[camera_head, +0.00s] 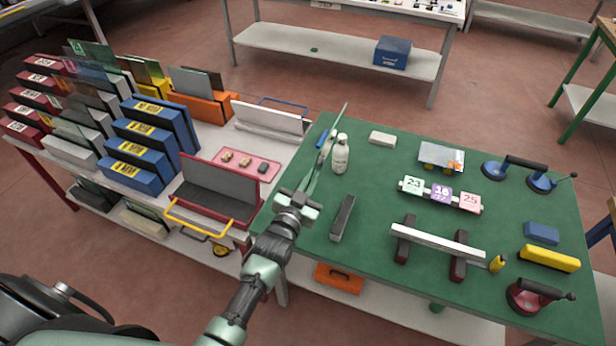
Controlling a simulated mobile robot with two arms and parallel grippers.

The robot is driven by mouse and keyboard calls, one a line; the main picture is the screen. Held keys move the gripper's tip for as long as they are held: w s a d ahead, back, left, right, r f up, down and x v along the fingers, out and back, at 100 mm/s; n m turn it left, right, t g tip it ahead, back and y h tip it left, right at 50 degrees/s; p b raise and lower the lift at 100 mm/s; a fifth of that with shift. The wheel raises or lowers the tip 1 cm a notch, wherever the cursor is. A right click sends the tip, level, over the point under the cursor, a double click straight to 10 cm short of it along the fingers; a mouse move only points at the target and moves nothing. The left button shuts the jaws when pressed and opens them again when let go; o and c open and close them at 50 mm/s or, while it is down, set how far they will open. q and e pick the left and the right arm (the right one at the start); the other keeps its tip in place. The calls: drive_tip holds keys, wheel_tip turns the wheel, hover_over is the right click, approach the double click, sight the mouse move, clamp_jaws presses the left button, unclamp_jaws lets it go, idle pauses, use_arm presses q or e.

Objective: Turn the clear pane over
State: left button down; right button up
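The clear pane (334,133) shows nearly edge-on as a thin greenish sliver, standing steeply over the left part of the green-topped table (385,160). My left gripper (304,196) is at its lower end, near the table's left edge, and appears shut on it. The pane's faces are hardly visible, and I cannot tell whether its lower edge touches the table. My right gripper is not in view.
A white bottle (340,154) stands close right of the pane; a dark grey block (343,218) lies nearer. A white bar on dark supports (437,240), number blocks (441,193) and suction lifters (538,295) occupy the right. Racks with panes (145,150) stand left.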

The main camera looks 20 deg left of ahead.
use_arm(q)
drive_tip(key=m, duration=0.2)
drive_tip(key=shift+d+r+m, duration=0.1)
drive_tip(key=shift+d+m, duration=0.1)
drive_tip(key=shift+m, duration=0.1)
drive_tip(key=s+f+m+b, duration=0.1)
drive_tip(key=f+m+b, duration=0.3)
drive_tip(key=f+b, duration=0.2)
drive_tip(key=s+f+m+b, duration=0.1)
drive_tip(key=f+m+b, duration=0.3)
drive_tip(key=f+b, duration=0.3)
drive_tip(key=s+d+f+m+b, duration=0.1)
drive_tip(key=f+m+b, duration=0.3)
drive_tip(key=f+b, duration=0.3)
drive_tip(key=shift+s+f+m+b, duration=0.2)
drive_tip(key=shift+m+b, duration=0.2)
drive_tip(key=shift+b, duration=1.1)
drive_tip(key=shift+f+b, duration=0.4)
drive_tip(key=shift+f, duration=0.1)
